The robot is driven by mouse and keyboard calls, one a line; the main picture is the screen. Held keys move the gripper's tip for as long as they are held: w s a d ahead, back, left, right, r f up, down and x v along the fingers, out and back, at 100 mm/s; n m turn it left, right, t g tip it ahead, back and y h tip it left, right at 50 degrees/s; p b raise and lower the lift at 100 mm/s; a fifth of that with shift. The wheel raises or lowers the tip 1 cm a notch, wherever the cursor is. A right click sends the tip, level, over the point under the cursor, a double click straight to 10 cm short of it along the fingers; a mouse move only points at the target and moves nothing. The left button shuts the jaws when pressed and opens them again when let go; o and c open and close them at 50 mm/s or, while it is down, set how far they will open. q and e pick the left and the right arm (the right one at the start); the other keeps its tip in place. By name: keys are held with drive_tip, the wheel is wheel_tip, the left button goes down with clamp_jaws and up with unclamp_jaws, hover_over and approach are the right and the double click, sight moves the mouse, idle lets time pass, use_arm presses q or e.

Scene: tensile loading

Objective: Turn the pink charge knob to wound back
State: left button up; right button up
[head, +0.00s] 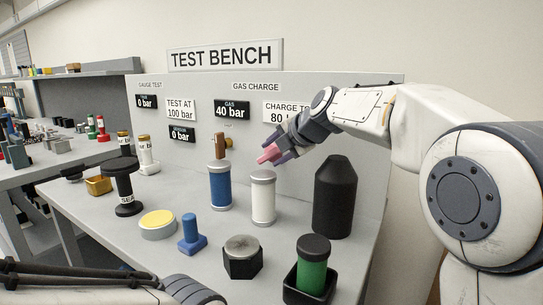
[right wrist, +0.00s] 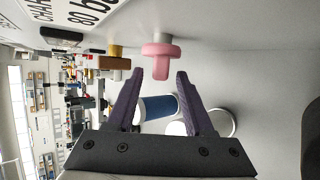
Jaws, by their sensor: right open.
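The pink charge knob (head: 269,153) sits on the upright panel of the test bench, left of my right wrist. In the right wrist view the knob (right wrist: 160,50) is a round pink head with a narrow bar pointing toward the gripper. My right gripper (right wrist: 160,74) is open, its two purple fingers spread to either side of the bar's end. A gap shows on both sides, and the knob's head lies beyond the fingertips. In the head view the right gripper (head: 278,149) partly covers the knob. My left gripper is not visible.
A blue cylinder (head: 220,187) and a white cylinder (head: 263,199) stand below the knob. A tall black bottle (head: 334,197) stands right of them. A brown handle (head: 220,145) is left of the knob. Panel signs include a "GAS 40 bar" display (head: 231,110).

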drive_tip(key=v, duration=0.8)
drive_tip(key=shift+s, duration=0.2)
drive_tip(key=shift+d+r, duration=0.1)
